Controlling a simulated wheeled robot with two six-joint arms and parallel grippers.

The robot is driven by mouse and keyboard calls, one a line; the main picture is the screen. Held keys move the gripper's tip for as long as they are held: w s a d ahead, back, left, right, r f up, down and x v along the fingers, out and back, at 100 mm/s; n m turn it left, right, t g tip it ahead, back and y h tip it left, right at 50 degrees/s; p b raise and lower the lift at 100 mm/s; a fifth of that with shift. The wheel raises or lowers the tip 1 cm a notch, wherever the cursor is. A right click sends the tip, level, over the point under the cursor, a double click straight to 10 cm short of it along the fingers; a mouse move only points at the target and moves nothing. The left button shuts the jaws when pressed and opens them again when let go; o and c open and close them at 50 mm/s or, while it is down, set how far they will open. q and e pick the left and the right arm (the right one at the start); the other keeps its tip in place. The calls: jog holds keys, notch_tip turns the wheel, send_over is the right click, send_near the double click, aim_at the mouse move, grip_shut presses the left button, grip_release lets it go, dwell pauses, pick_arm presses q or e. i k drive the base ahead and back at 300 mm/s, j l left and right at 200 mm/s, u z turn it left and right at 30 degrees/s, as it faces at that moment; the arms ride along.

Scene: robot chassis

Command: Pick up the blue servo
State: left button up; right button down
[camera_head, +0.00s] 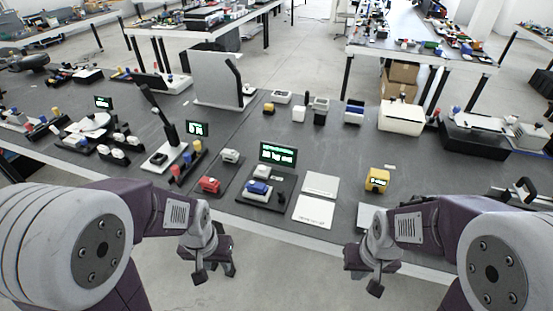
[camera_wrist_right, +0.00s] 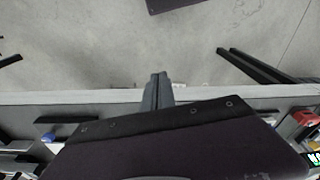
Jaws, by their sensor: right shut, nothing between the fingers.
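A small blue servo (camera_head: 257,187) lies on a dark pad on the grey table, in front of a small screen with green text, in the head view. My left gripper (camera_head: 214,272) hangs in front of the table's near edge, to the left of and nearer than the servo. Its two fingers look apart, with nothing between them. My right gripper (camera_head: 375,285) hangs in front of the table edge, right of the servo. In the right wrist view its fingers (camera_wrist_right: 158,92) are together and empty. The servo cannot be made out in that view.
A red part (camera_head: 210,184) sits left of the servo, and a white part lies just behind it. White plates (camera_head: 314,211) lie to its right, then a yellow device (camera_head: 377,179). A grey upright panel (camera_head: 217,79) stands further back. The floor before the table is clear.

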aim_at(259, 188)
jog(key=i+j, duration=0.1)
jog(key=j, duration=1.05)
jog(key=i+j, duration=0.15)
jog(key=j, duration=0.45)
jog(key=i+j, duration=0.1)
jog(key=j, duration=0.45)
